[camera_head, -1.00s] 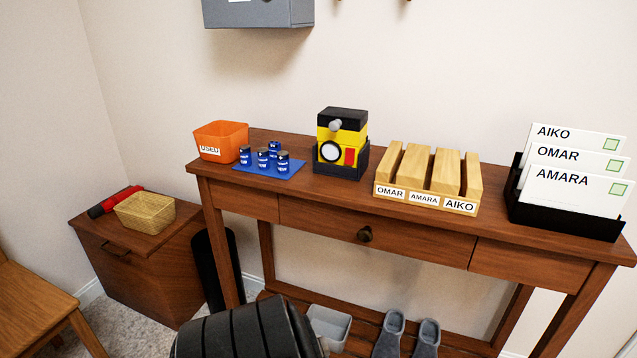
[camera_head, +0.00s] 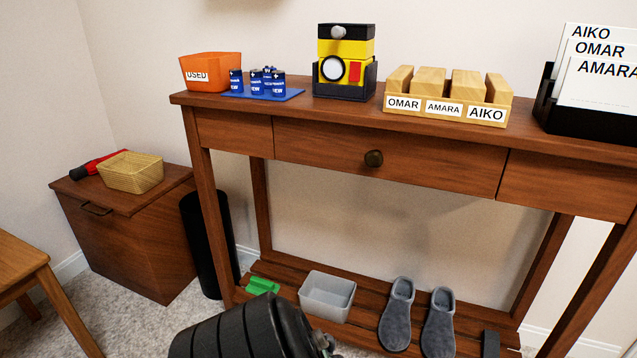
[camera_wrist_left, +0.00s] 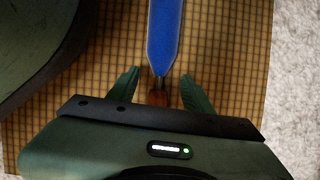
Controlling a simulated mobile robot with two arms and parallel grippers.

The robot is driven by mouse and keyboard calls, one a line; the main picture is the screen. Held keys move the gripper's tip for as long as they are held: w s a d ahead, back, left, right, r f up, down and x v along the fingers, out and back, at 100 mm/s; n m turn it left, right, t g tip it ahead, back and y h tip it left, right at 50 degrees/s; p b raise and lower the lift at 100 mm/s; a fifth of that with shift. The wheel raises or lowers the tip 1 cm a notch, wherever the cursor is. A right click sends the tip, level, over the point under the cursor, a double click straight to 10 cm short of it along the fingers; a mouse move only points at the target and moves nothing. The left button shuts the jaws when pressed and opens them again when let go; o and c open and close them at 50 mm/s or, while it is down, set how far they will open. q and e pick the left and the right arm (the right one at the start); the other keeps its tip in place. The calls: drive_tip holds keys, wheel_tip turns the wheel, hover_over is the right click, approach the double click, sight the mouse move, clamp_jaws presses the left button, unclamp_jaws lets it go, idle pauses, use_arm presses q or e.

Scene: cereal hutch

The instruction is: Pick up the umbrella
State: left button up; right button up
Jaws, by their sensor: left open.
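A slim blue object that looks like a furled umbrella (camera_wrist_left: 165,35) shows in the left wrist view. It narrows to a metal shaft with a brown end near the gripper body. My left gripper (camera_wrist_left: 160,74) is open, with one finger on each side of the shaft and visible gaps on both sides. I cannot tell the exact depth between them. A brown checked mat (camera_wrist_left: 235,60) lies behind. In the head view the blue object is not visible. A red and black rolled item (camera_head: 97,165) lies on the low cabinet. My right gripper is not in view.
A wooden console table (camera_head: 290,115) stands ahead, with slippers (camera_head: 397,315) and a grey bin (camera_head: 327,297) on its low shelf. A black cylinder (camera_head: 208,245) stands between it and the low cabinet (camera_head: 130,240).

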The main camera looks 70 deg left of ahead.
use_arm(q)
drive_tip(key=b+x, duration=0.1)
drive_tip(key=x, duration=0.1)
drive_tip(key=shift+a+f, duration=0.1)
drive_tip(key=shift+f, duration=0.3)
clamp_jaws()
drive_tip(key=shift+r, duration=0.15)
